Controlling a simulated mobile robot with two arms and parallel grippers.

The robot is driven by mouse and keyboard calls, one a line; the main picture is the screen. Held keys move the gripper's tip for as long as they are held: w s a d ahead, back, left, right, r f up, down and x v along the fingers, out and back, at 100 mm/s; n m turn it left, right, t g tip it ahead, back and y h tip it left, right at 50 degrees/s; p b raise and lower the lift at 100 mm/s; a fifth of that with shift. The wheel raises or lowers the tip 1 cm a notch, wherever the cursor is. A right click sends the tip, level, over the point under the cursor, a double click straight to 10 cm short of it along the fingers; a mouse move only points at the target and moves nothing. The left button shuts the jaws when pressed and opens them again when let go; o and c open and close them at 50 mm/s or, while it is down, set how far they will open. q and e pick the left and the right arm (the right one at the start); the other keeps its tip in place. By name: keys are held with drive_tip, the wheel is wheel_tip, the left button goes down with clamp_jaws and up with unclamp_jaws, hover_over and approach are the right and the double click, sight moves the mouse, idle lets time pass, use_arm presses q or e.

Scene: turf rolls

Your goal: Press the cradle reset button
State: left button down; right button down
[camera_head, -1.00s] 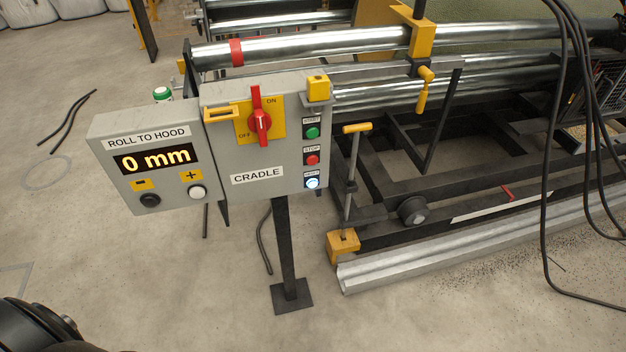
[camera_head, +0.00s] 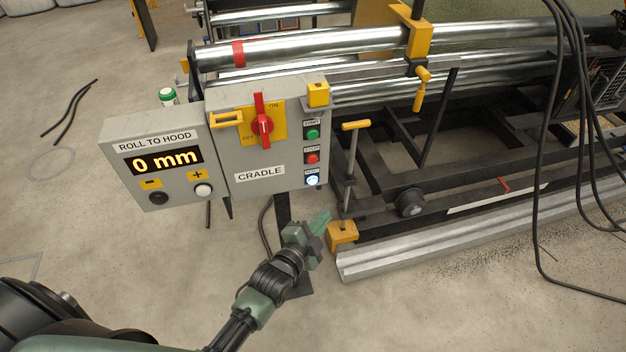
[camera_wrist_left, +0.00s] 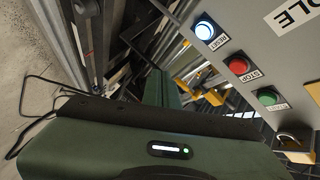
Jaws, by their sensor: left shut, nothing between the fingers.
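The cradle reset button (camera_head: 312,181) is a round, lit white-blue button at the bottom of the button column on the grey CRADLE box (camera_head: 225,186). In the left wrist view the reset button (camera_wrist_left: 204,30) glows at upper right, with its RESET label beside it. My left gripper (camera_head: 322,217) is green and shut, with nothing held. It is below the reset button in the head view, apart from it. In the left wrist view its fingers (camera_wrist_left: 161,88) show left of and below the button. My right gripper is in neither view.
Above reset are the red stop button (camera_head: 312,158) and green start button (camera_head: 312,134). A red rotary switch (camera_head: 262,125) is on the box. The ROLL TO HOOD display (camera_head: 163,160) reads 0 mm. The machine frame with a yellow-handled clamp (camera_head: 350,165) stands close right.

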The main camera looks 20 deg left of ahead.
sight(312, 180)
use_arm(q)
drive_tip(key=w+a+b, duration=0.3)
drive_tip(key=w+a, duration=0.2)
drive_tip(key=w, duration=0.2)
drive_tip(key=shift+w, duration=0.2)
idle(0.4)
idle(1.4)
idle(0.6)
drive_tip(key=shift+w+a, duration=0.25)
drive_tip(key=shift+w, duration=0.05)
